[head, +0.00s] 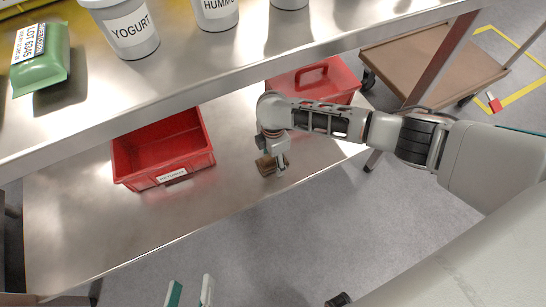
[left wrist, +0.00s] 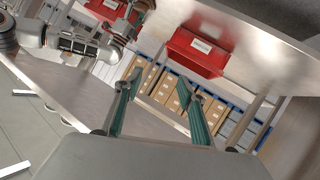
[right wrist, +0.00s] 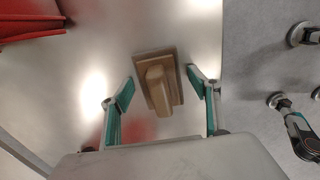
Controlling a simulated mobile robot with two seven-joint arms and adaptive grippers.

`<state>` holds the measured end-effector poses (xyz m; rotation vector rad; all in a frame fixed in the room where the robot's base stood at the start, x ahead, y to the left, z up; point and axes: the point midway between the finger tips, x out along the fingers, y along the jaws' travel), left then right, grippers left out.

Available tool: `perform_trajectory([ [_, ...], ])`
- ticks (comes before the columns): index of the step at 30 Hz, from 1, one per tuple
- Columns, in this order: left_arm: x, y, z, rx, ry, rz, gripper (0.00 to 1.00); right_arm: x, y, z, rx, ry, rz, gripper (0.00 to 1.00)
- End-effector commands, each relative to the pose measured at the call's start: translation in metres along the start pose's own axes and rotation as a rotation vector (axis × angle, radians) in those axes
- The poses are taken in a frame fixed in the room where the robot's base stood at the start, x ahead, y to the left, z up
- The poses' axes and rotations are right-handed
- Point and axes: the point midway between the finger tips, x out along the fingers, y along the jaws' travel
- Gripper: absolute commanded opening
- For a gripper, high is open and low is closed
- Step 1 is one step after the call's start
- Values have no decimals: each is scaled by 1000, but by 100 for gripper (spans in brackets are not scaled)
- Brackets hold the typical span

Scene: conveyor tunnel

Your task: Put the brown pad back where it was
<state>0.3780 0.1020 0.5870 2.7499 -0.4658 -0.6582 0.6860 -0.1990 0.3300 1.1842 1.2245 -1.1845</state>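The brown pad (right wrist: 142,66), a flat block with a raised lighter grip on top, rests on the lower metal shelf (head: 100,222). In the head view the pad (head: 265,166) is near the shelf's front edge, partly behind my right gripper (head: 281,163). In the right wrist view my right gripper (right wrist: 160,84) is open, with one finger on each side of the pad and a gap to both. My left gripper (head: 190,290) is open and empty, low in the head view over the floor. It also shows open in the left wrist view (left wrist: 158,88).
A red bin (head: 160,150) stands on the lower shelf left of the pad. Another red bin (head: 318,78) stands behind my right arm. The upper shelf (head: 190,75) overhangs them, with tubs and a green pack (head: 42,70). A brown cart (head: 425,60) stands at back right.

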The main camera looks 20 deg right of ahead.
Motion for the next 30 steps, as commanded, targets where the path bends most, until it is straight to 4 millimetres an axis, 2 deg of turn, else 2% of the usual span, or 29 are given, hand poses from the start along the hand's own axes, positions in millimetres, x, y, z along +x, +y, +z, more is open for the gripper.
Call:
perform_trajectory([
  [11, 0, 0, -2, 4, 4, 1, 40, -6, 1, 0, -1, -1, 2, 61],
  [14, 0, 0, -14, 42, 19, -1, 40, -23, 4, 0, 0, -1, 10, 61],
  [17, -4, -18, -20, 171, -1, -28, 40, -46, 7, 0, 0, 0, 17, 61],
  [22, -8, -36, -31, 314, -22, -62, 40, -86, 8, 0, -1, 0, 20, 61],
  [27, -12, -45, -19, 348, -60, -77, 40, -113, 6, 0, 0, 0, 14, 61],
  [30, -14, -50, -13, 361, -78, -84, 40, -121, 3, 0, 0, 0, 9, 61],
])
